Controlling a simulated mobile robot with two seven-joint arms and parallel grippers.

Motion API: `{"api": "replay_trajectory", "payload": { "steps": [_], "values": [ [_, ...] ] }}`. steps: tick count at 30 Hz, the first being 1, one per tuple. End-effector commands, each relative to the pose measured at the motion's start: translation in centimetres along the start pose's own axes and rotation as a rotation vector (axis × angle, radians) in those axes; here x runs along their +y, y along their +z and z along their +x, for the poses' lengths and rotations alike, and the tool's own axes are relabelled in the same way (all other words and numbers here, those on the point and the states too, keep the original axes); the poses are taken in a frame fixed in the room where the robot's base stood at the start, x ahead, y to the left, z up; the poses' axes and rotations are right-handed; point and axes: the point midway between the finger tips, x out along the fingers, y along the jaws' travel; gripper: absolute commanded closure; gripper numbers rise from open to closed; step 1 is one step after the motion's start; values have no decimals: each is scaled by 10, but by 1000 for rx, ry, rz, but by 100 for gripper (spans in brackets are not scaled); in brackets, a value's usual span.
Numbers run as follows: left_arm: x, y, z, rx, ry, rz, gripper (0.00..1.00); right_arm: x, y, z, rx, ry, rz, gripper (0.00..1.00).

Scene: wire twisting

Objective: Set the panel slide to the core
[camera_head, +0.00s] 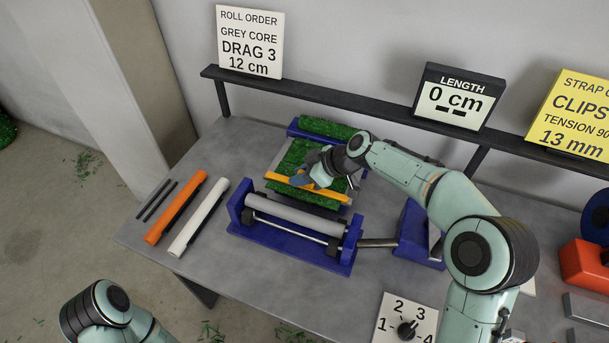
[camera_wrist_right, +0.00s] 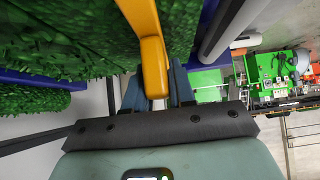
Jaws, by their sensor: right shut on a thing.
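The grey core (camera_head: 292,214) is held across the blue frame (camera_head: 274,242), just in front of the bar. My right gripper (camera_head: 305,181) reaches in from the right and is shut on the yellow bar; its fingers stand around the bar (camera_wrist_right: 153,58) in the right wrist view. The grey core shows to the right there (camera_wrist_right: 221,28). My left arm is at the bottom left; its gripper is out of frame.
An orange tube (camera_head: 177,207), a white tube (camera_head: 199,217) and two thin dark rods lie on the table's left. A sign (camera_head: 249,42) reads grey core, drag 3, 12 cm. The length display (camera_head: 457,99) reads 0 cm. A numbered dial (camera_head: 405,329) sits in front.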

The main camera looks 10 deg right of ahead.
Motion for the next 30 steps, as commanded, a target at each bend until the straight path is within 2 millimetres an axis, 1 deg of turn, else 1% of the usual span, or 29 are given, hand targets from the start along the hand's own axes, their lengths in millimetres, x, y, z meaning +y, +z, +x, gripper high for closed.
{"api": "replay_trajectory", "payload": {
  "steps": [1,8,9,10,11,19,22,26,30],
  "values": [
    [0,0,0,0,0,0,51,-4,2,2,-4,-10,4,100],
    [0,0,-1,1,0,1,51,-5,1,2,-5,-15,5,100],
    [0,0,-1,1,0,1,51,-5,1,2,-5,-15,5,70],
    [0,0,-1,1,0,1,51,-5,1,2,-5,-15,4,60],
    [0,0,-1,1,0,1,51,-5,1,2,-5,-14,4,55],
    [0,0,-1,1,0,0,51,-3,0,1,-3,-8,3,55],
    [0,0,0,0,0,0,51,-2,0,-5,-2,-5,3,55],
    [-1,0,2,0,0,0,51,-2,0,-24,-1,-2,2,55],
    [-2,0,4,-1,0,0,51,-2,0,-56,-2,-2,2,55]
  ]
}}
